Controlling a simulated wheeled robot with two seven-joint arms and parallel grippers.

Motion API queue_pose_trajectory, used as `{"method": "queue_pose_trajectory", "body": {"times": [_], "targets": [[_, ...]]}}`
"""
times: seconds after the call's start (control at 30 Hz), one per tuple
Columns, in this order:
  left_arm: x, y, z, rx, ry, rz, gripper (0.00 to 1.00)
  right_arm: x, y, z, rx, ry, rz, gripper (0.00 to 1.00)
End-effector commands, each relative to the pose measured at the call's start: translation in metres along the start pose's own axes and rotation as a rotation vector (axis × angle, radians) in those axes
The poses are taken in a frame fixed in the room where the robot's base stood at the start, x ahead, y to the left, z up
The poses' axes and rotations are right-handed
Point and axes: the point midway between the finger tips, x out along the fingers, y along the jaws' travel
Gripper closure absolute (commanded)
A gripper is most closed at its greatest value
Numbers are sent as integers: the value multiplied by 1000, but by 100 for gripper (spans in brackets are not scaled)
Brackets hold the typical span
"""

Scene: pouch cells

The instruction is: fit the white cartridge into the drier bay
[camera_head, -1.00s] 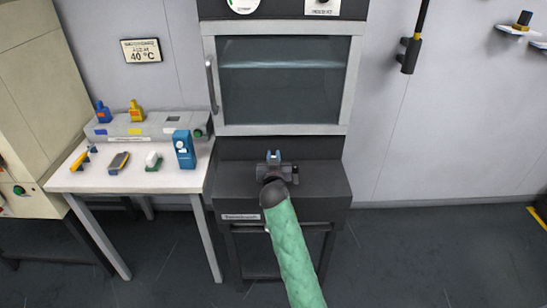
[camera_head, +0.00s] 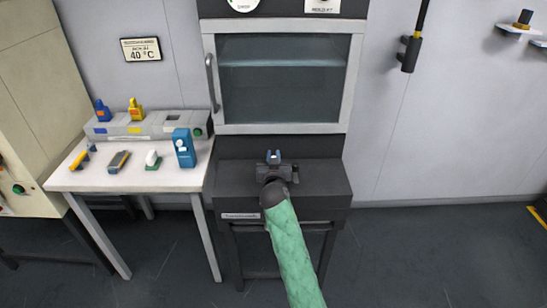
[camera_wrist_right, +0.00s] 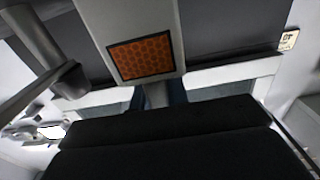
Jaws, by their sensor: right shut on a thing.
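My right gripper (camera_head: 273,158) is in front of the cabinet, over the dark bench below its glass door. In the right wrist view its blue fingers (camera_wrist_right: 177,93) are shut on the narrow stem of a pale grey-white cartridge (camera_wrist_right: 158,20) with an orange honeycomb panel. In the head view the gripper and arm hide most of that cartridge. A grey rack (camera_head: 160,132) on the white table at left has a blue and a yellow piece standing in it and a dark opening near its right end. I cannot tell if this is the drier bay. My left gripper is not in view.
On the white table (camera_head: 120,182) lie a yellow tool (camera_head: 78,160), a grey-and-yellow piece (camera_head: 118,162) and a white piece on green (camera_head: 152,160). A blue box (camera_head: 184,148) stands upright at the table's right. The glass door (camera_head: 282,85) is closed. Floor at right is clear.

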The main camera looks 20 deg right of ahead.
Motion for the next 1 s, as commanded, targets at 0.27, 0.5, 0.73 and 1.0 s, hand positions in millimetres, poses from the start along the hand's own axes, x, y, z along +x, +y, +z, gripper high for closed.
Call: {"method": "queue_pose_trajectory", "body": {"times": [0.27,0.5,0.73,1.0], "targets": [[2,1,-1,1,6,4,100,0,0,4,0,1,0,100],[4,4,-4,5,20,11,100,0,0,7,0,1,0,72],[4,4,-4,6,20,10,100,0,0,8,0,0,0,58],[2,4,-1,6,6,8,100,0,0,9,-1,-2,0,58]]}}
